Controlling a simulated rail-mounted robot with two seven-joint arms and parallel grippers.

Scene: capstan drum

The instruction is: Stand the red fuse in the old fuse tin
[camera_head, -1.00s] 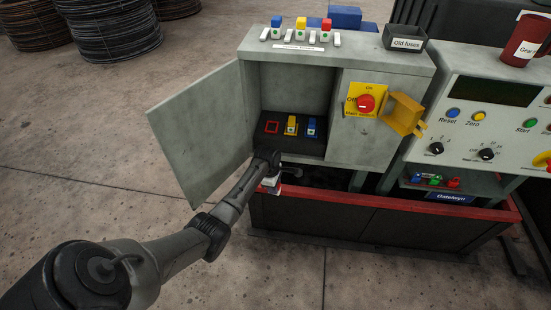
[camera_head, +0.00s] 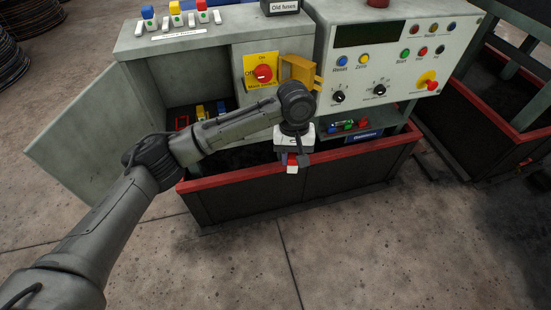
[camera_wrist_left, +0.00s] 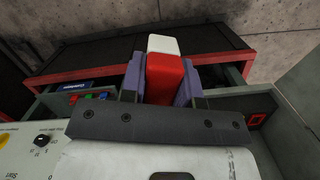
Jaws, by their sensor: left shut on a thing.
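The red fuse (camera_wrist_left: 165,78) has a white end and sits between the two fingers of my left gripper (camera_wrist_left: 160,85) in the left wrist view. In the head view, my left gripper (camera_head: 292,157) points down in front of the cabinet, shut on the fuse (camera_head: 291,168), of which only a small red and white part shows. The old fuse tin (camera_head: 281,8) is a dark box labelled "Old fuses" on top of the cabinet, cut by the upper picture edge. The gripper is well below and in front of it. My right gripper is not in view.
The open cabinet (camera_head: 150,47) has a red-outlined slot (camera_head: 182,121) plus yellow and blue fuses. A yellow hasp (camera_head: 300,70) juts from its front. Spare fuses (camera_head: 175,14) stand on top at left. A control panel (camera_head: 385,55) is on the right; a red-rimmed trough (camera_head: 240,178) lies below.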

